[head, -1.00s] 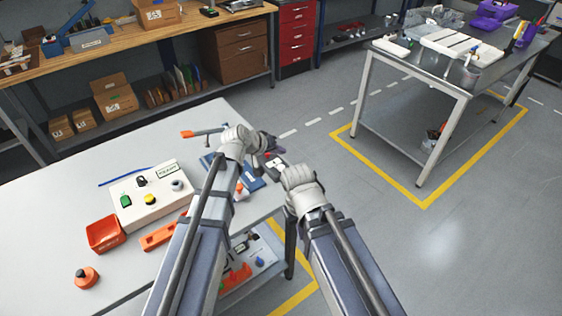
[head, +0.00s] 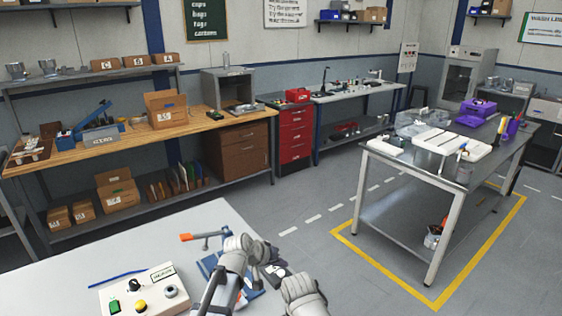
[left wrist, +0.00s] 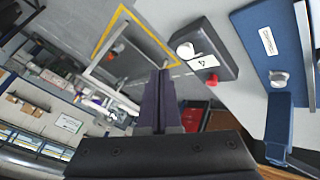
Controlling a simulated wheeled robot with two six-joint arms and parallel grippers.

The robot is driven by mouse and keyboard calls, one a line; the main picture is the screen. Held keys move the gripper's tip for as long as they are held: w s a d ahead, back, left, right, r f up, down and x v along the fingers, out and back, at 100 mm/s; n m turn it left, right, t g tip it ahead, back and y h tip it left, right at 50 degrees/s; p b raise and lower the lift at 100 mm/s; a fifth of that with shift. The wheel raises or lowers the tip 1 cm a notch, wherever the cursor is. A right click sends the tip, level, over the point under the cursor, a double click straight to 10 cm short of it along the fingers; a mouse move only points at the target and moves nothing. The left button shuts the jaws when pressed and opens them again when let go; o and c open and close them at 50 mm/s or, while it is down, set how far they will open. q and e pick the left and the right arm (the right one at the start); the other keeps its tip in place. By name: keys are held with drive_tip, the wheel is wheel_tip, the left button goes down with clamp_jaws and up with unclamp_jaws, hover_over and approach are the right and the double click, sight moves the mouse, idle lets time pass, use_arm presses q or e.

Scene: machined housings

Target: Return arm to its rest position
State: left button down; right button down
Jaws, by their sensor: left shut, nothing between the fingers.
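My left gripper (head: 266,252) is over the right edge of the near white table (head: 120,243), seen from behind the wrist. In the left wrist view its dark fingers (left wrist: 162,82) are shut together with nothing between them. A dark box (left wrist: 225,45) with a white label marked 4 and a pale knob lies on the table beside the fingers, apart from them in that picture. My right arm's pale wrist shows at the bottom of the head view; its fingers are hidden.
A blue fixture (left wrist: 268,35) and an orange-handled clamp (head: 196,237) are close to the left gripper. A control box (head: 125,300) with buttons is at the lower left. A grey metal table (head: 440,172) stands at the right. Open floor (head: 310,235) lies between the tables.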

use_arm(q)
drive_tip(key=s+a+f+m+g+y, duration=0.1)
drive_tip(key=s+a+f+g+y, duration=0.1)
drive_tip(key=s, duration=0.9)
drive_tip(key=s+a+f+m+g+y, duration=0.2)
drive_tip(key=s+a+f+g+y, duration=0.1)
drive_tip(key=s, duration=0.9)
drive_tip(key=shift+s+a+m+g+y, duration=0.25)
drive_tip(key=shift+a+g+y, duration=0.3)
drive_tip(key=shift+y, duration=0.55)
drive_tip(key=shift+w+d+f, duration=0.1)
drive_tip(key=shift+w, duration=0.1)
